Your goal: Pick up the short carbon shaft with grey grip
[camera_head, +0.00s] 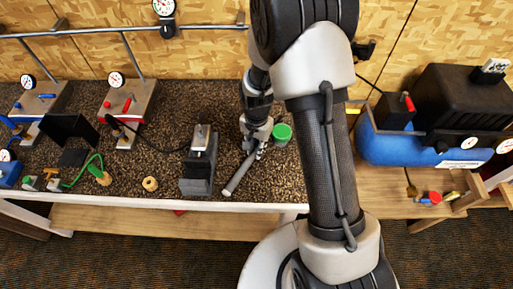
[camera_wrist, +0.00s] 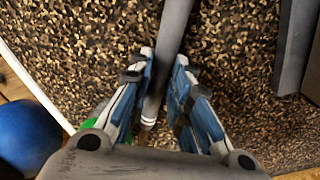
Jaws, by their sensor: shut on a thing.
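The short shaft with grey grip (camera_head: 238,176) slants on the speckled dark bench top, its near end by the front edge. In the wrist view the grey grip (camera_wrist: 172,30) runs between my fingers and ends in white bands. My gripper (camera_head: 258,150) is at the shaft's far part, pointing down. In the wrist view my gripper (camera_wrist: 161,72) has its blue-sided fingers on both sides of the shaft, shut on it. The far end of the shaft is hidden by my gripper in the head view.
A green-lidded container (camera_head: 282,134) stands close to the right of my gripper. A dark grey block device (camera_head: 198,165) stands to the left. A cork ring (camera_head: 150,184) and gauge stands (camera_head: 130,100) are farther left. A blue compressor tank (camera_head: 420,148) is at right.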

